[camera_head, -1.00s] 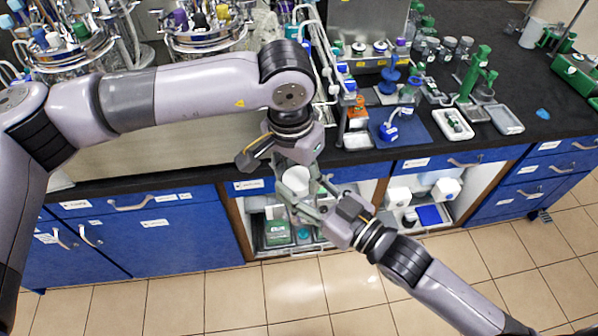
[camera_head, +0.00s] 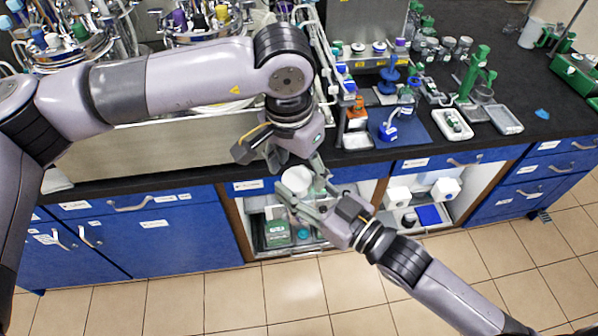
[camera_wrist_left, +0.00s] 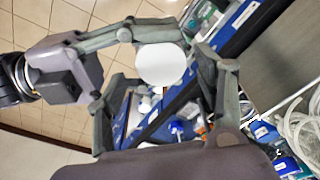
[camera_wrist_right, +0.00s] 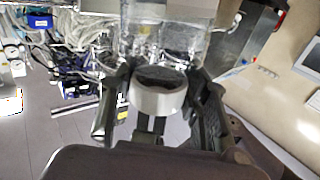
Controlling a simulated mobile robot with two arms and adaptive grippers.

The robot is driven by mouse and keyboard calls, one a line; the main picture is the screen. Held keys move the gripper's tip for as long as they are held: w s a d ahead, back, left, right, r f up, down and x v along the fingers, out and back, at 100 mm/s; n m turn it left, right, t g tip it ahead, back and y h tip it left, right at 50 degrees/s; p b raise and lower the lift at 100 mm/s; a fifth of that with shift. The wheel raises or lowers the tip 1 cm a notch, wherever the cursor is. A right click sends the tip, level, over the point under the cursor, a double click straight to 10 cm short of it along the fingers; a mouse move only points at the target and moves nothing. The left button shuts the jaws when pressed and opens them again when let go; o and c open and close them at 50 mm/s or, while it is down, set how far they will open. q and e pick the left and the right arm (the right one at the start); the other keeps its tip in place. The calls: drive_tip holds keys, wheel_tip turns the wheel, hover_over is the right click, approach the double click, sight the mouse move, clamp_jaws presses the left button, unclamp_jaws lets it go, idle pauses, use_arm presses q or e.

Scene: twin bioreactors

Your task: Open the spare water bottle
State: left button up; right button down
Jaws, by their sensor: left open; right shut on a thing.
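The spare water bottle shows its round white cap (camera_head: 297,179) between my two grippers, held in front of the open cabinet. In the left wrist view the cap (camera_wrist_left: 160,64) faces the camera; the body is hidden behind it. My right gripper (camera_head: 303,195) is shut on the bottle, with its fingers at two sides just under the cap. In the right wrist view a white ring (camera_wrist_right: 158,98) and clear walls (camera_wrist_right: 165,35) show between those fingers. My left gripper (camera_head: 295,163) is open by the cap, fingers apart at two sides; contact cannot be told.
The cabinet behind holds a green-labelled container (camera_head: 277,232) and white boxes (camera_head: 398,196). The black bench (camera_head: 350,158) runs above, with a blue mat (camera_head: 425,122) and glassware. Open tiled floor (camera_head: 310,290) lies in front.

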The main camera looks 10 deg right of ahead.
use_arm(q)
wheel_tip(320, 180, up, 3)
drive_tip(key=shift+s+a+f, duration=0.1)
drive_tip(key=shift+s+a, duration=0.05)
drive_tip(key=shift+c, duration=0.4)
drive_tip(key=shift+s+a+r, duration=0.1)
drive_tip(key=shift+a+r, duration=0.1)
drive_tip(key=shift+r, duration=0.4)
drive_tip(key=shift+s+a+r, duration=0.1)
drive_tip(key=shift+a+r, duration=0.05)
drive_tip(key=shift+r, duration=0.45)
drive_tip(key=f, duration=0.7)
drive_tip(key=shift+w+d+f, duration=0.3)
drive_tip(key=shift+w+d, duration=0.05)
drive_tip(key=c, duration=1.2)
drive_tip(key=o, duration=1.3)
drive_tip(key=shift+r, duration=0.15)
